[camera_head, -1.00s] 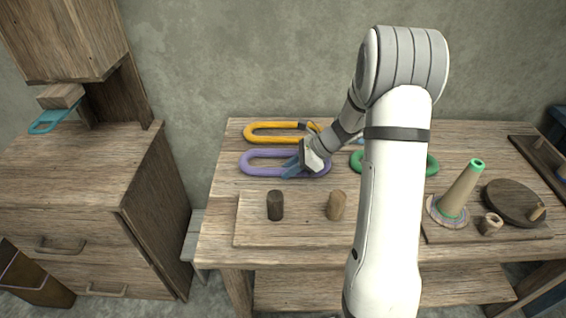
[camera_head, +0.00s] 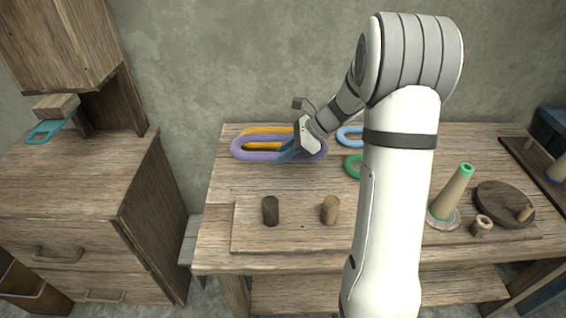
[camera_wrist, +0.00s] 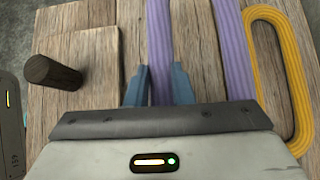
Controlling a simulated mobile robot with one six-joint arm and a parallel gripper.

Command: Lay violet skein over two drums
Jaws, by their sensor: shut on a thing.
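The violet skein (camera_head: 243,153) is a long oval loop near the back left of the table in the head view. In the wrist view the blue jaws of my gripper (camera_wrist: 159,88) stand on both sides of one violet strand, and the other strand of the violet skein (camera_wrist: 233,50) runs alongside. The skein appears raised, partly covering the yellow skein. Two drums stand upright and bare on a board in front: a dark drum (camera_head: 270,211) and a lighter drum (camera_head: 331,210). One drum shows in the wrist view (camera_wrist: 52,72).
The yellow skein (camera_head: 268,130) lies behind the violet one. A light blue skein (camera_head: 347,137) and a green skein (camera_head: 353,166), partly hidden by my arm, lie to the right. A cone (camera_head: 452,193) and round wooden disc (camera_head: 497,199) stand farther right.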

